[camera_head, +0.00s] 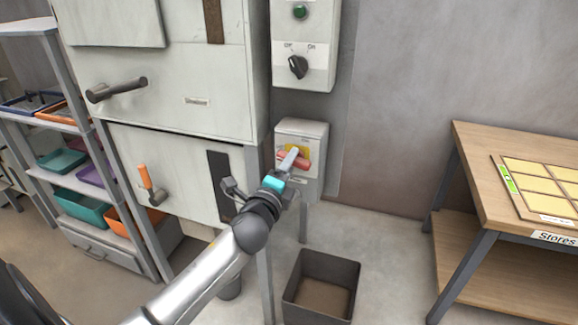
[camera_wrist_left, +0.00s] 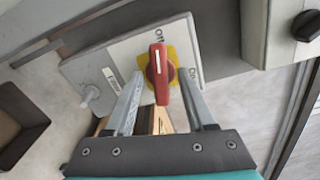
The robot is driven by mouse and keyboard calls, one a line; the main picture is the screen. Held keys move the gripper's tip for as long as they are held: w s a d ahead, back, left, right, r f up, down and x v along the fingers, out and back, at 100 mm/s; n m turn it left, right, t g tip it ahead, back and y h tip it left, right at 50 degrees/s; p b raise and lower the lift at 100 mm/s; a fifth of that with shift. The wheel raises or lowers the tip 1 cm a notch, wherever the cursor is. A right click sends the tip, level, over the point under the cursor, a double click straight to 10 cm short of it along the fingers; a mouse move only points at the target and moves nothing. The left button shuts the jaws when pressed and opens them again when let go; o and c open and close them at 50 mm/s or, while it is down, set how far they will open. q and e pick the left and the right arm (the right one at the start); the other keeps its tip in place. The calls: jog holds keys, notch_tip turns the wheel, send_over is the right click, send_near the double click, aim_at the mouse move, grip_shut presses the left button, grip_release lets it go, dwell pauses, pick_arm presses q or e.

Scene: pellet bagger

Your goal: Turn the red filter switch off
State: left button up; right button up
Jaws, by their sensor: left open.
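The red filter switch (camera_head: 299,163) is a red handle on a yellow plate, on the front of a small light-grey box (camera_head: 313,130). In the left wrist view the switch (camera_wrist_left: 158,74) stands upright in the picture, with a white line along it. My left gripper (camera_head: 289,160) is at the switch. Its fingers (camera_wrist_left: 160,88) are open, one on each side of the handle, with gaps showing. The fingers partly hide the switch in the head view. My right gripper is not in view.
Above is a control box with a black knob (camera_head: 298,67) and a green button (camera_head: 299,12). A grey cabinet (camera_head: 165,75) stands left, with an orange-handled lever (camera_head: 147,183). An open dark bin (camera_head: 322,287) is below. A wooden table (camera_head: 470,165) stands right.

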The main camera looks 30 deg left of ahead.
pick_arm(q)
jog(key=shift+c, duration=0.2)
grip_shut()
dwell(0.3)
